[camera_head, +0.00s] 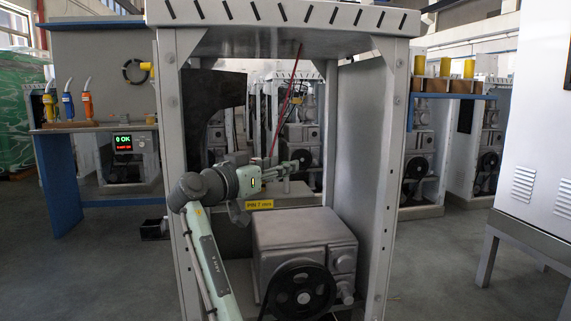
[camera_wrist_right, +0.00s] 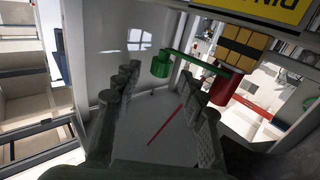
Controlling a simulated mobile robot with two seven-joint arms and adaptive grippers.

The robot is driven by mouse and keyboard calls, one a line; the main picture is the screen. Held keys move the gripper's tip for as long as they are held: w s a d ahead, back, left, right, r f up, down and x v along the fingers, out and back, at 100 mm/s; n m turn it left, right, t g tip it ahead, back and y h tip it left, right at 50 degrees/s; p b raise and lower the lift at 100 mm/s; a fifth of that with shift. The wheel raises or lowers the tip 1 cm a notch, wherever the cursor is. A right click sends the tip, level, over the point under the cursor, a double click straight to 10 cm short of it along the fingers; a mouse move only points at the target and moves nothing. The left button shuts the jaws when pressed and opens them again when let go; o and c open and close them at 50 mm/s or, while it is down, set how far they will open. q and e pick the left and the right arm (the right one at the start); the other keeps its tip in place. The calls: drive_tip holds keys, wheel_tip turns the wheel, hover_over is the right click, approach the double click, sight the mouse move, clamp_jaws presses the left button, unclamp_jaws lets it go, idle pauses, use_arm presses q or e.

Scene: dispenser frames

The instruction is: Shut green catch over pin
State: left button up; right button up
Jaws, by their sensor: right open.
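In the right wrist view a green catch (camera_wrist_right: 190,58) is a thin bar between a green cylinder (camera_wrist_right: 162,64) and a red cylinder (camera_wrist_right: 224,86). The bar's end appears to lie at the top of the red cylinder. I cannot tell which part is the pin or whether the catch is fully closed. My right gripper (camera_wrist_right: 160,82) is open, its fingers spread on both sides with the green cylinder beyond the gap. In the head view the right gripper (camera_head: 294,166) is inside the grey frame, above the yellow PIN label (camera_head: 259,204). The catch is too small to tell there. My left gripper is not in view.
The grey dispenser frame (camera_head: 389,180) has posts on both sides of my arm. A grey machine box (camera_head: 304,228) with a black wheel (camera_head: 299,292) stands below the gripper. A thin red rod or cord (camera_head: 290,95) slants above it. A workbench (camera_head: 90,127) stands at left.

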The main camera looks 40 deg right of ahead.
drive_tip(key=v, duration=0.9)
drive_tip(key=shift+a, duration=0.1)
